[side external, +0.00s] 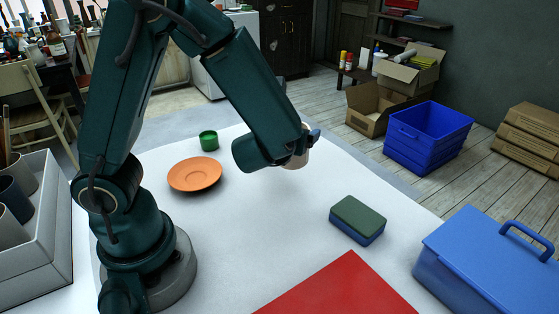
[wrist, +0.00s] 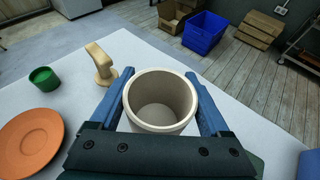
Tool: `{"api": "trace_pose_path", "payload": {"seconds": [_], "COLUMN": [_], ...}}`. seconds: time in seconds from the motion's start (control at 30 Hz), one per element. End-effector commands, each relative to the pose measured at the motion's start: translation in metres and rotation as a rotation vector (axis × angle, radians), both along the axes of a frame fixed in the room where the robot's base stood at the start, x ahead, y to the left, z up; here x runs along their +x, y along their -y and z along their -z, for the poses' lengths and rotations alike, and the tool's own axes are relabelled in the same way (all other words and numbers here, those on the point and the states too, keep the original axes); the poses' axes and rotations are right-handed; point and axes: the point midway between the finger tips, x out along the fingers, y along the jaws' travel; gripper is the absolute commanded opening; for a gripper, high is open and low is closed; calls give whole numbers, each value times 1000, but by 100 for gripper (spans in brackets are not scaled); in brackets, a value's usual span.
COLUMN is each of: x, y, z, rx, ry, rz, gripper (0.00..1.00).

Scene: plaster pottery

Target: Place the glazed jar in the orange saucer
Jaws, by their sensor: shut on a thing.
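The glazed jar (wrist: 160,112) is cream-coloured, round and open at the top. In the wrist view I look down into it, and it is empty. My gripper (wrist: 158,98) is shut on it, with a blue finger on each side. In the side view the jar (side external: 298,161) is mostly hidden by my gripper (side external: 308,143); I cannot tell whether it touches the table. The orange saucer (side external: 195,174) lies flat and empty on the white table, left of my gripper. It also shows at the left edge of the wrist view (wrist: 30,142).
A green cup (side external: 208,141) stands just behind the saucer. A wooden handled tool (wrist: 101,63) stands between the cup and the jar in the wrist view. A green-and-blue block (side external: 358,219), a red sheet (side external: 340,288) and a blue toolbox (side external: 490,258) lie to the right.

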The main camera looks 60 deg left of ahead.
Motion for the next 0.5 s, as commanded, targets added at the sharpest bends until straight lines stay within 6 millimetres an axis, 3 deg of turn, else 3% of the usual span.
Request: {"api": "trace_pose_path", "payload": {"seconds": [0.17, 0.27, 0.37, 0.5], "x": [-13, -33, -64, -123], "y": [-12, -40, -76, -122], "z": [-8, -12, -17, -23], "rx": [20, 28, 34, 37], "ry": [1, 1, 2, -6], "rz": [-73, -208, -396, -696], "gripper": [16, 16, 16, 16]}}
